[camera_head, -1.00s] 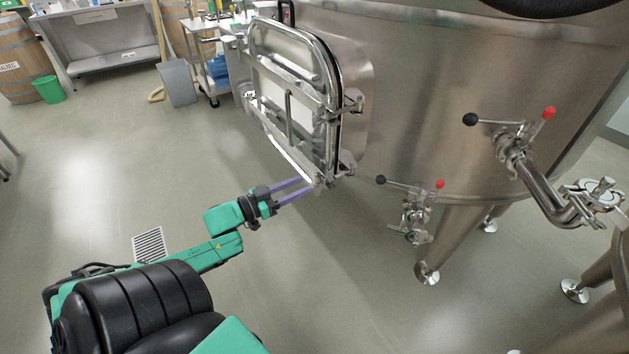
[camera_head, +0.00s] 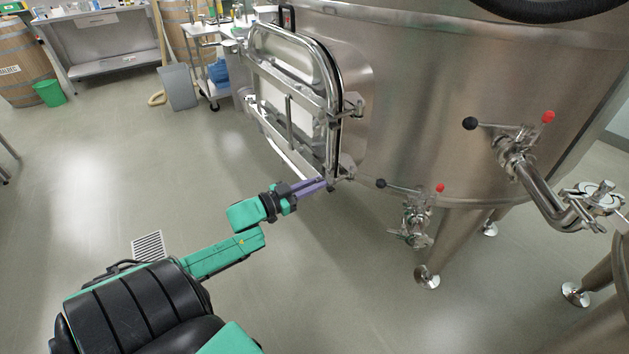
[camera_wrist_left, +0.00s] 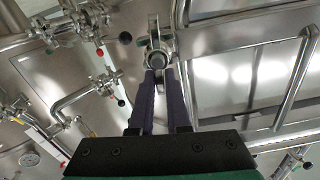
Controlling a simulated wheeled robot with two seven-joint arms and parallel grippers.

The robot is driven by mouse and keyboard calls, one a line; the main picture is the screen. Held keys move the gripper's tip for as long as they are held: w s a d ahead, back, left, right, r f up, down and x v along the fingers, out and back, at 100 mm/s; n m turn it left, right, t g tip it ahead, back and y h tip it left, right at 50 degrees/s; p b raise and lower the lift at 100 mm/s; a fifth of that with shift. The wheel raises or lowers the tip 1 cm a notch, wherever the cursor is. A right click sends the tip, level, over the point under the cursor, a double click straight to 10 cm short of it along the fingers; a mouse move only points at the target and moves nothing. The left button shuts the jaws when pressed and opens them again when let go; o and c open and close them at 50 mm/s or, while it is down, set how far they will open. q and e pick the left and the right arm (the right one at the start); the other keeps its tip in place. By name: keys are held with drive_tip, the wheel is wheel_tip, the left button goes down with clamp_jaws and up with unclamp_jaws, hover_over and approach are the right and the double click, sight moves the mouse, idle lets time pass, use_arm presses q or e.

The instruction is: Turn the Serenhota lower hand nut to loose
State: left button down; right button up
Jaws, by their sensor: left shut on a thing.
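The steel vat (camera_head: 430,90) has an oval-cornered manway door (camera_head: 290,100) on its side, and no name label is readable. The lower hand nut (camera_wrist_left: 157,58) shows in the left wrist view at the fingertips, below the door's lower right corner in the head view. My left gripper (camera_head: 325,184) reaches in from the left, its purple fingers close together and shut on the nut. In the left wrist view the fingers (camera_wrist_left: 161,76) run up to either side of the nut. In the head view the nut is mostly hidden by the fingertips. My right gripper is out of view.
A lower valve with black and red knobs (camera_head: 414,205) hangs right of my gripper. A larger valve and pipe (camera_head: 540,180) stand farther right. A vat leg (camera_head: 440,245) is below. The floor (camera_head: 330,290) under my arm is clear.

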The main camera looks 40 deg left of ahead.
use_arm(q)
drive_tip(key=shift+d+f+m, duration=0.1)
drive_tip(key=shift+d+m, duration=0.1)
drive_tip(key=shift+m, duration=0.7)
drive_tip(key=c, duration=0.9)
unclamp_jaws()
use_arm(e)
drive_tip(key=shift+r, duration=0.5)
use_arm(q)
drive_tip(key=shift+s, duration=0.15)
drive_tip(key=p+v, duration=0.1)
drive_tip(key=v, duration=1.3)
drive_tip(key=shift+s+a, duration=0.1)
drive_tip(key=shift+s, duration=0.1)
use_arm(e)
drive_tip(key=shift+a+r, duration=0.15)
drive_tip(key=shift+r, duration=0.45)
